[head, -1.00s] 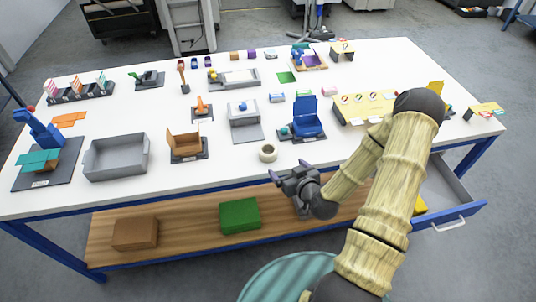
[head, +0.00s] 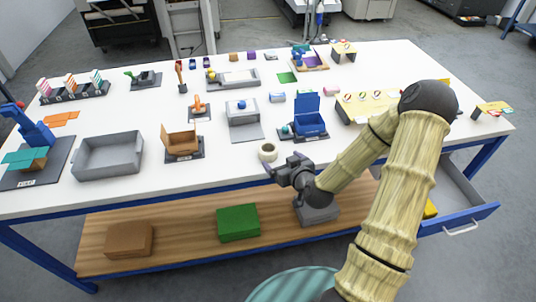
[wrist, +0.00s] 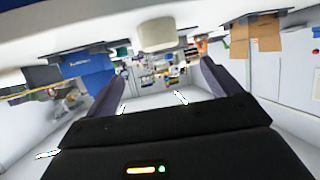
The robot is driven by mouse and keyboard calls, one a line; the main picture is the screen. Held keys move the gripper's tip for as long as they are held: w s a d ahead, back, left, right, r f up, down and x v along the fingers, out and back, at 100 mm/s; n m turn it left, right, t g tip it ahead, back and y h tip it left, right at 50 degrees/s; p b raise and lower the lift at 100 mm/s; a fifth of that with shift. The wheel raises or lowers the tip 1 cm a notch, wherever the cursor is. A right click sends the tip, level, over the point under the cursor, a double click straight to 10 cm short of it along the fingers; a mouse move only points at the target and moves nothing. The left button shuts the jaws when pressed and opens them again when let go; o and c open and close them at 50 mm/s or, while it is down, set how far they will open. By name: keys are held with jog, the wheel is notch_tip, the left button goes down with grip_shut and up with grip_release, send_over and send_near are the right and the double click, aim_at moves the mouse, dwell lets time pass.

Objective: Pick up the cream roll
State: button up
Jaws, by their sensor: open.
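The cream roll (head: 268,152) is a short ring of tape on the white table (head: 216,166), close to its front edge. My gripper (head: 273,169) is open and empty at the front edge, just on the near side of the roll. In the wrist view the picture is upside down. The roll (wrist: 156,34) shows there beyond and between the two fingers (wrist: 160,78), apart from them.
A blue box on a dark base (head: 308,124) stands right of and behind the roll. A brown open box (head: 181,141) and a grey tray (head: 108,157) stand to its left. A grey device (head: 244,121) is behind. An open drawer (head: 462,217) juts out right.

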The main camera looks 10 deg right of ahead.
jog(key=p, duration=0.2)
send_near(265, 145)
jog(key=shift+x, duration=1.2)
jog(key=shift+w, duration=0.15)
jog(key=shift+p+x, duration=1)
jog(key=shift+x, duration=1.5)
jog(key=shift+f, duration=0.1)
jog(key=c, duration=1.1)
